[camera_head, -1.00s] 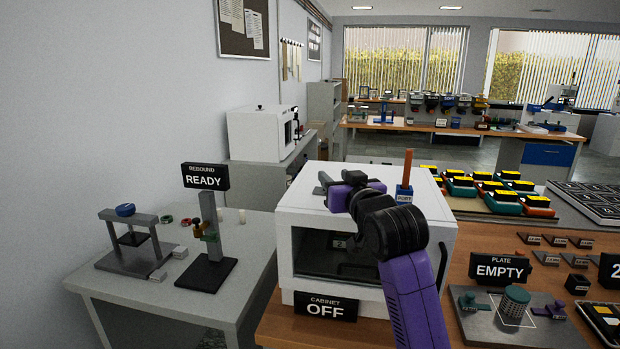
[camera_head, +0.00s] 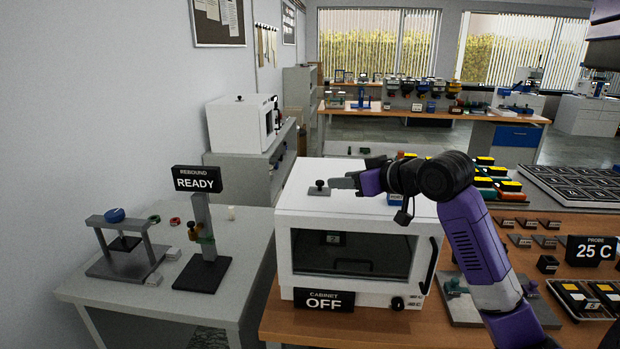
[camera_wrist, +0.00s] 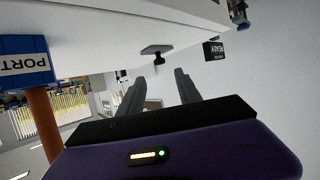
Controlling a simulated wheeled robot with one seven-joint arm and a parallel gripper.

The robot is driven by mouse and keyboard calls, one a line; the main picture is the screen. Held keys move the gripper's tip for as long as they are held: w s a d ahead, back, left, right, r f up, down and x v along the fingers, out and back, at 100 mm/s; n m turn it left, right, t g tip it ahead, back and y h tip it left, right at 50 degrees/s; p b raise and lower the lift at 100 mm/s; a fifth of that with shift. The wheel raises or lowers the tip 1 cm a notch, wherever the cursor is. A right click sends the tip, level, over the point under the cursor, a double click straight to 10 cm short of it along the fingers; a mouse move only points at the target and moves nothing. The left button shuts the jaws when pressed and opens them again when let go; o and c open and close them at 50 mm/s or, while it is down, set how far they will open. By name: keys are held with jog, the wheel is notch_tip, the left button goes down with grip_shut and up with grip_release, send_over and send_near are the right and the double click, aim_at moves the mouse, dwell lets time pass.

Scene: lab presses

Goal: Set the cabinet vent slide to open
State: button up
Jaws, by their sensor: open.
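The white cabinet (camera_head: 358,286) stands on the wooden bench, its sign (camera_head: 324,301) reading "CABINET OFF". On its top is the vent slide, a black knob (camera_head: 319,185) on a small grey plate (camera_head: 319,192). My gripper (camera_head: 342,182) is just right of the knob, low over the cabinet top, fingers pointing left. In the wrist view the knob (camera_wrist: 158,60) appears upside down, ahead of and between the two open fingers (camera_wrist: 160,88). The fingers look empty, and no contact with the knob shows. No marking of the slide's position is legible.
A blue "PORT" block (camera_wrist: 27,65) with an orange rod (camera_wrist: 45,125) stands on the cabinet top beside my gripper. The rebound stand (camera_head: 202,240) with its "READY" sign is on the grey table at left. Samples and plates crowd the bench at right.

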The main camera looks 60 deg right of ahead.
aim_at(321, 181)
jog(key=shift+w+d+f, duration=0.15)
jog(key=shift+w+f, duration=0.1)
jog(key=shift+w, duration=0.15)
jog(key=p+x, duration=0.2)
jog(key=x, duration=0.4)
jog(key=shift+w+d+f, duration=0.1)
jog(key=shift+w+f, duration=0.1)
jog(key=shift+w, duration=0.15)
jog(key=shift+c, duration=0.2)
grip_shut()
dwell(0.7)
